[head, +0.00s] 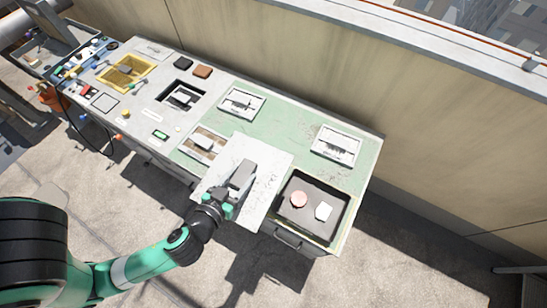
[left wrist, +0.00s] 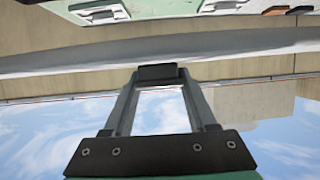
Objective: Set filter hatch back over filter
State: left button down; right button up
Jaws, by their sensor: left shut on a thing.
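A pale, scuffed flat panel (head: 268,164), which looks like the filter hatch, is tilted over the front middle of the green bench top in the head view. A grey block-like handle (head: 243,175) stands on it. My left gripper (head: 228,203) is at its near side, shut on the handle. In the left wrist view the two fingers (left wrist: 160,78) meet on a dark piece. A framed recess with a brownish inside (head: 206,144), possibly the filter, lies just left of the panel, which hides part of its edge. My right gripper is not in view.
Two framed plates (head: 241,103) (head: 337,144) lie behind. A yellow-framed recess (head: 125,72) and controls are left. A wall (head: 300,70) runs behind.

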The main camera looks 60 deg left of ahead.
pick_arm(q)
notch_tip(320, 180, down, 10)
jog(key=d+b, duration=0.1)
jog(key=b, duration=0.6)
jog(key=shift+s+d+m+h, duration=0.15)
jog(key=shift+s+m+h, duration=0.15)
jog(key=shift+m+h, duration=0.1)
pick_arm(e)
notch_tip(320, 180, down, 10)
pick_arm(q)
jog(key=w+a+f+b, duration=0.2)
jog(key=w+a+f, duration=0.7)
jog(key=shift+a, duration=0.1)
jog(key=shift+w+a+f+b, duration=0.2)
jog(key=shift+w+b, duration=0.05)
jog(key=shift+b, duration=0.05)
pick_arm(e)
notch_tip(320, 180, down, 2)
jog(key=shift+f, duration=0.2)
pick_arm(q)
jog(key=shift+w+a+f+b, duration=0.15)
jog(key=shift+f+b, duration=0.75)
jog(key=shift+f, duration=0.85)
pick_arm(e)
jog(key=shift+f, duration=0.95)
